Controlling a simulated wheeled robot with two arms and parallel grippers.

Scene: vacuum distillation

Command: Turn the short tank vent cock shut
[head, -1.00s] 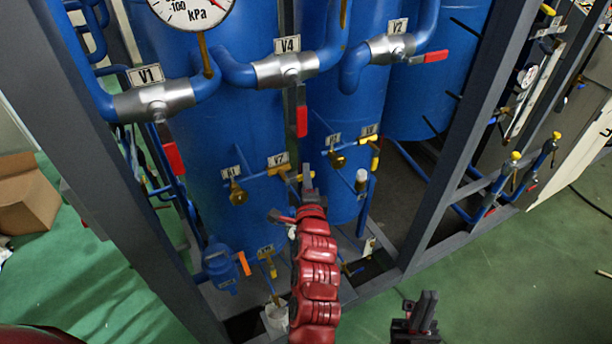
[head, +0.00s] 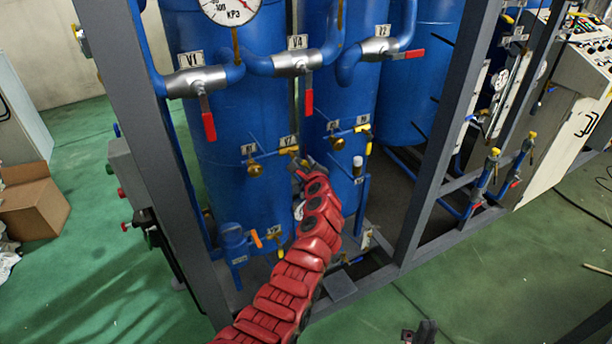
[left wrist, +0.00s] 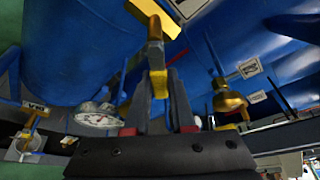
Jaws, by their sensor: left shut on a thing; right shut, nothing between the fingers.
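A brass cock with a yellow handle (head: 289,150) sits on the blue pipe in front of the tanks, under a tag that seems to read V7. My left gripper (head: 303,166) is right at this cock, reaching up from below. The cock's body is largely hidden behind the gripper. My right gripper (head: 425,332) is shut and empty at the bottom edge, mostly cut off.
A neighbouring brass valve (head: 254,168) is close on the left, and it also shows in the left wrist view. More small valves (head: 336,143) are on the right. Grey frame posts (head: 452,120) flank the tanks. Red-handled valves (head: 308,101) hang above.

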